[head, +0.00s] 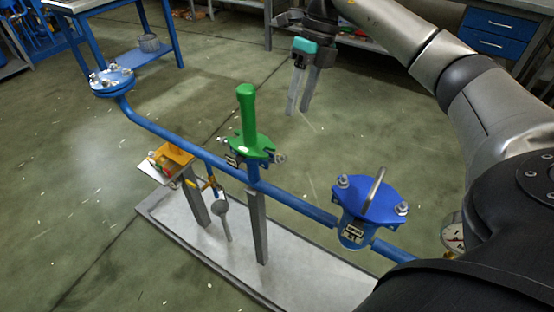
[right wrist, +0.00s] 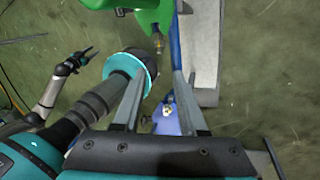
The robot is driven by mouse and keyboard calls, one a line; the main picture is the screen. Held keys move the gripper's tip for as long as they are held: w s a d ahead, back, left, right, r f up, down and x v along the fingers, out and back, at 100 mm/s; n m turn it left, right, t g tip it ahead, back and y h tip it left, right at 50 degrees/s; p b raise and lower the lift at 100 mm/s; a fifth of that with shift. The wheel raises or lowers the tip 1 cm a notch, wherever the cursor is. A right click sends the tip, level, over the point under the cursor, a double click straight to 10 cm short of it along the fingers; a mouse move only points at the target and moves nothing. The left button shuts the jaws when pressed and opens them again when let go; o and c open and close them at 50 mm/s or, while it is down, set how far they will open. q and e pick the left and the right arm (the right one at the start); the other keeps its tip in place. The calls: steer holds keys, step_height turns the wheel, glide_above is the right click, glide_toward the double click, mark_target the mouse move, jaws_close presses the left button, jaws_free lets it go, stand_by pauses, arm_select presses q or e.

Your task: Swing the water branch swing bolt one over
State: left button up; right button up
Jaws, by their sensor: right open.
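A blue pipe (head: 285,200) carries three fittings with bolts; I cannot tell which one is the water branch. A blue lidded pot (head: 366,197) at the right has a bare metal handle and bolts, including a left bolt (head: 343,181) and a right bolt (head: 402,208). A green-handled fitting (head: 249,130) stands mid-pipe with bolts at its sides. A round blue flange (head: 111,80) with several upright bolts is at the far left. My right gripper (head: 298,112) hangs open and empty beyond the pipe, apart from all fittings. My left gripper (right wrist: 87,55) shows small in the right wrist view, its fingers apart.
A pale base tray (head: 300,270) lies under the pipe with grey posts (head: 257,228). A pressure gauge (head: 453,235) is near my right arm. The floor around is open; benches stand behind.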

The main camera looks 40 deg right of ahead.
mark_target(283, 156)
steer(key=b+x, duration=0.4)
steer(key=x, duration=0.9)
steer(key=shift+s+b, duration=0.1)
steer(key=shift+b, duration=0.25)
arm_select(q)
steer(key=w+d+r+t, duration=0.1)
steer(key=w+r, duration=0.4)
steer(key=r, duration=0.5)
steer(key=shift+d+r+b, duration=0.3)
steer(key=shift+d, duration=0.3)
arm_select(e)
steer(key=shift+x, duration=0.85)
jaws_close()
